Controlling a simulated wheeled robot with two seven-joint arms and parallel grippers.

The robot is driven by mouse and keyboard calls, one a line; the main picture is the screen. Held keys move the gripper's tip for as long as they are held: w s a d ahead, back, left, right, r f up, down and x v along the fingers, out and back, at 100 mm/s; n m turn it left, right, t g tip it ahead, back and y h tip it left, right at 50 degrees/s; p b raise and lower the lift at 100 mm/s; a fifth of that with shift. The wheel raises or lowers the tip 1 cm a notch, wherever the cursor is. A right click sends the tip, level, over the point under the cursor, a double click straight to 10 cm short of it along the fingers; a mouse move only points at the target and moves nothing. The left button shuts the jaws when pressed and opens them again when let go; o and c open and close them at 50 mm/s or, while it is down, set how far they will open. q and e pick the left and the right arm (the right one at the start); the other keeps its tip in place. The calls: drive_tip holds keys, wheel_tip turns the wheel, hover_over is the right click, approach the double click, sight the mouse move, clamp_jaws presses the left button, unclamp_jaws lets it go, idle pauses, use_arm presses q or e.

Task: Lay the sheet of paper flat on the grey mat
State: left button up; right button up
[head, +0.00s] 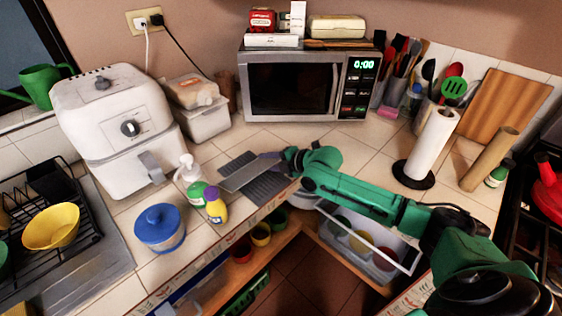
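The sheet of paper (245,174) is a plain grey piece, seen over the grey mat and covering part of it. The darker grey mat (265,187) lies on the tiled counter, near its front edge, and shows around the sheet. My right gripper (278,157) comes in from the right and is at the sheet's right end, where it appears shut on the sheet's edge. The fingertips are small and partly hidden. I cannot tell how far the sheet is above the mat. My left gripper is not in view.
A white soap bottle (188,168), a yellow bottle (215,206) and a blue-lidded jar (160,228) stand left of the mat. A microwave (305,88) stands behind. A paper towel roll (432,146) stands at right. The counter between microwave and mat is clear.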

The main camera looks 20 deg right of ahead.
drive_tip(key=b+v, duration=0.2)
drive_tip(key=v, duration=1.2)
drive_tip(key=shift+a+b, duration=0.1)
drive_tip(key=shift+b, duration=0.2)
